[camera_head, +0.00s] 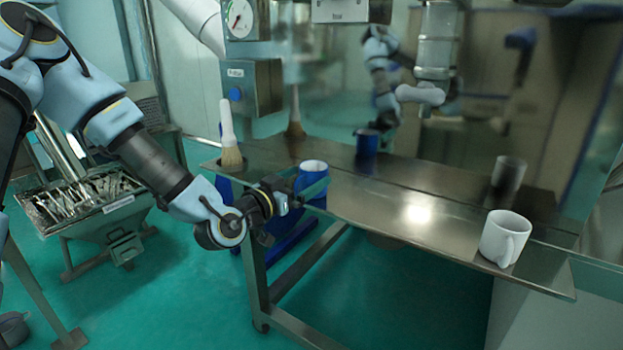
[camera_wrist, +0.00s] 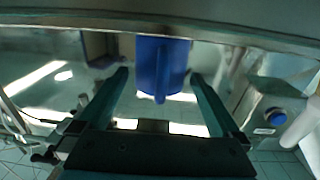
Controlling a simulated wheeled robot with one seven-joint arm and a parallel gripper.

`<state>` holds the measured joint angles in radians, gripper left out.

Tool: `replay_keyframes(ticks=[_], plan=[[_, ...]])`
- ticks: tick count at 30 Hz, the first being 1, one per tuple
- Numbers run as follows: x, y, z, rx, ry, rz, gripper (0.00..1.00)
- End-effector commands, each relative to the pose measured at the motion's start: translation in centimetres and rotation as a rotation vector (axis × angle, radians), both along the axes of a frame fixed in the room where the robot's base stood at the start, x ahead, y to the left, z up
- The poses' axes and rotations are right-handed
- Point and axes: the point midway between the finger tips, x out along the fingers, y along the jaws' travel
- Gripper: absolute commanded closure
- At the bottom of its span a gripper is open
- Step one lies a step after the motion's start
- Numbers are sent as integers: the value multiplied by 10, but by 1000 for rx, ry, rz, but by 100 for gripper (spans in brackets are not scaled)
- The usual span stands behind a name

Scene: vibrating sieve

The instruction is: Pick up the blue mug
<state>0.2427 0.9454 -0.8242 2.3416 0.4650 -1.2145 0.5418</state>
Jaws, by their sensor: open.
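The blue mug (camera_head: 312,168) stands upright on the metal table's (camera_head: 400,205) left part, near the front edge. My gripper (camera_head: 314,184) is at the mug, and its fingers hide part of the mug's lower side. In the wrist view the mug (camera_wrist: 162,62) is between the two spread fingers of my gripper (camera_wrist: 160,74), with a gap visible on each side. The mug's handle points toward the gripper's palm. My gripper is open and does not hold the mug.
A white mug (camera_head: 505,238) stands at the table's right end. A brush (camera_head: 230,140) stands upright at the left end, near a control box (camera_head: 250,87). A shiny panel behind the table reflects the scene. The middle of the tabletop is clear.

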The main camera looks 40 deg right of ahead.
Motion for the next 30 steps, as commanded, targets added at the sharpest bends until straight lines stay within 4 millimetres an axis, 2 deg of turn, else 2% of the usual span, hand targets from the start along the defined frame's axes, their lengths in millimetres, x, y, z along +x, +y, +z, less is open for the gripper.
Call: replay_keyframes(ticks=[3, 6, 14, 30], plan=[[3, -16, 3, -1, 2, 0, 0], [4, -24, 1, 0, 1, 0, 0], [5, -26, -1, 1, 0, 0, 0], [5, -26, -1, 1, 0, 0, 60]])
